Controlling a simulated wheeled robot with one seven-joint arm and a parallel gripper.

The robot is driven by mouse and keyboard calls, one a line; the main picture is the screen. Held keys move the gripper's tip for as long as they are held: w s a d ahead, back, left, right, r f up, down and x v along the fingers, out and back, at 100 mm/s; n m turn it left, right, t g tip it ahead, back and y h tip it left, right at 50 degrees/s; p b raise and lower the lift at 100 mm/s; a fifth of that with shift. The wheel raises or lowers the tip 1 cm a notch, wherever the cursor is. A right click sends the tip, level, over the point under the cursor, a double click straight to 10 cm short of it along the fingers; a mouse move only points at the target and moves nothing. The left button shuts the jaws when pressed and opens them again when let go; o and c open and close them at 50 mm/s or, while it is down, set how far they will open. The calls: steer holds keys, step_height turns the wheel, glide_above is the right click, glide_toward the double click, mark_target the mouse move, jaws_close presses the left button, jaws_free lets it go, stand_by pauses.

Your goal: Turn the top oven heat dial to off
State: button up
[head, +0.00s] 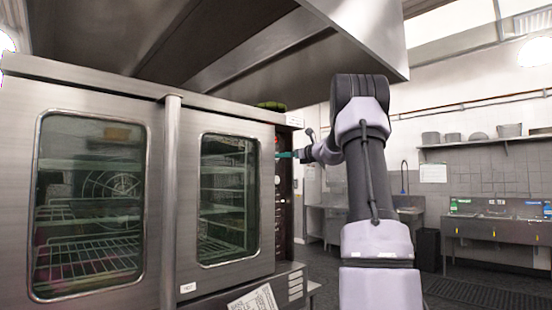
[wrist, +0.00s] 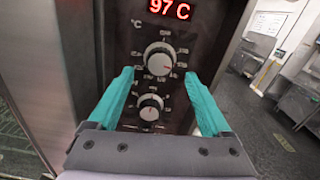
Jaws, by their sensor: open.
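The top oven heat dial (wrist: 160,61) is a round silver knob on the dark control panel, under a red display (wrist: 169,8) reading 97 C and beside a °C mark. Its small red mark points to the lower right. A second dial (wrist: 150,107) sits below it, between my fingers in the wrist view. My gripper (wrist: 158,82) is open, with its teal fingers on either side, their tips just below the top dial. I cannot tell whether they touch the panel. In the head view my gripper (head: 287,154) is at the right edge of the oven, and the dials are too small to make out.
The steel oven (head: 90,82) with two glass doors fills the left. A range hood (head: 365,30) hangs above. A sheet of paper (head: 254,301) is low on the oven front. Sinks (head: 497,230) and a wall shelf (head: 485,141) stand at the right, with open floor before them.

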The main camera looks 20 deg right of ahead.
steer(key=shift+x, duration=2.6)
jaws_close()
